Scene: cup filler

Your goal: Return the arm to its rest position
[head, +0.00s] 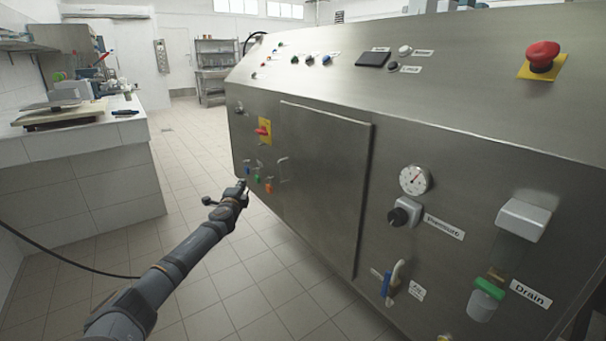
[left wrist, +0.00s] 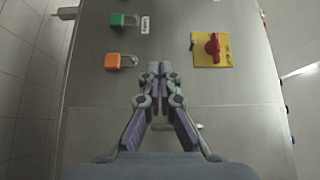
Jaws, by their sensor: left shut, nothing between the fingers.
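My left arm reaches in from the lower left of the head view. My left gripper (head: 243,184) is at the left end of the steel machine's front, close to small coloured padlocks. In the left wrist view, the left gripper (left wrist: 160,68) has its fingertips together with nothing between them. Beyond it are a green padlock (left wrist: 118,19), an orange padlock (left wrist: 113,61) and a red rotary switch (left wrist: 212,47) on a yellow plate. The fingertips appear apart from all of these. My right gripper is in neither view.
The steel machine (head: 330,105) fills the right side, with a pressure gauge (head: 415,179), a red emergency button (head: 542,55) and a drain valve (head: 483,304) jutting out. A tiled counter (head: 85,180) stands at the left. The tiled floor (head: 185,155) between them is open.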

